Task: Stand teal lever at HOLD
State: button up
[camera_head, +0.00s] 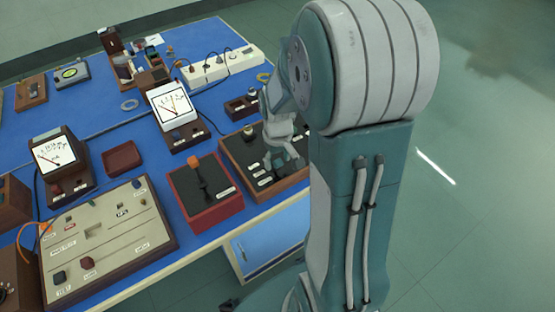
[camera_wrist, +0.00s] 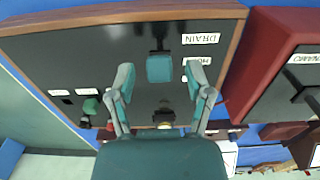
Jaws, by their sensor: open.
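The teal lever (camera_wrist: 160,68) stands out from a dark panel with a wooden frame (camera_wrist: 60,50) in the wrist view. A label reading DRAIN (camera_wrist: 201,38) is beside its slot, and a label starting "HO" is partly hidden by a finger. My gripper (camera_wrist: 161,80) is open, with one finger on each side of the lever's teal head; I cannot tell whether either touches it. In the head view my gripper (camera_head: 281,158) hangs over the wood-framed panel (camera_head: 237,158) and hides the lever.
A red box with an orange-tipped black lever (camera_head: 202,180) stands left of the panel. A white meter (camera_head: 173,103) stands behind. Open floor lies to the right.

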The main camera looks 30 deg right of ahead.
jog(key=shift+f, duration=0.3)
grip_shut()
jog(key=shift+w+r+g, duration=0.1)
jog(key=shift+w+g, duration=0.65)
jog(key=shift+g, duration=0.65)
jog(key=shift+w+r+g, duration=0.1)
jog(key=shift+w+g, duration=0.65)
jog(key=shift+g, duration=0.65)
grip_release()
jog(key=shift+a, duration=0.1)
